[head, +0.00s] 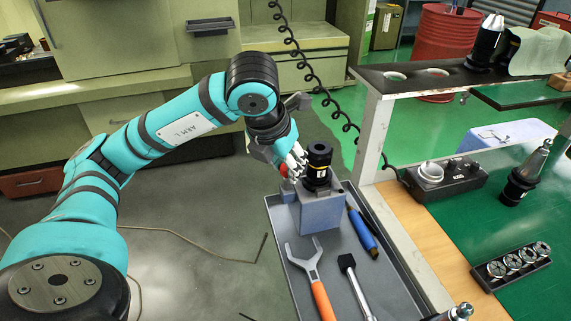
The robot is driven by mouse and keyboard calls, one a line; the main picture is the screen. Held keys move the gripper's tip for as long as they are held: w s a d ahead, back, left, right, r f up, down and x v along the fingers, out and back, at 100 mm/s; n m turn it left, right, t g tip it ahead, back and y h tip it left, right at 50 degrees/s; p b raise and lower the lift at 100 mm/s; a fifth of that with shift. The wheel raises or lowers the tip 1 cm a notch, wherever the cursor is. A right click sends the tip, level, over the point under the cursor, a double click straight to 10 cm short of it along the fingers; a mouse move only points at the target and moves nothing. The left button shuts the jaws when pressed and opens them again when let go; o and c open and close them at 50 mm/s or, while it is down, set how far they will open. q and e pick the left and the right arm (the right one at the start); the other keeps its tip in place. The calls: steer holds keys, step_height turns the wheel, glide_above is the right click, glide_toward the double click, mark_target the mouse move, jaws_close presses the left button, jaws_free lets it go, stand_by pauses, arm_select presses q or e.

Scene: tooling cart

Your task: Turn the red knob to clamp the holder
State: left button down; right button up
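A black tool holder with a yellow ring (317,166) stands upright in a grey clamping block (319,214) on the tray. A small part of the red knob (284,170) shows at the block's left side. My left gripper (290,166) is at the knob, left of the holder, with its pale fingers pointing down. The fingers hide most of the knob, and I cannot tell whether they grip it. My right gripper is not in view.
The grey tray (283,262) holds an orange-handled wrench (312,280), a brush-like tool (356,285) and a blue-handled tool (362,231). A white frame post (373,138) stands right of the block. The green worktop (455,237) carries a collet rack (511,266) and another holder (524,180).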

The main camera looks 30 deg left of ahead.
arm_select(q)
steer(key=shift+r, duration=0.1)
stand_by(0.3)
steer(key=c, duration=1)
jaws_free()
steer(key=v, duration=1.2)
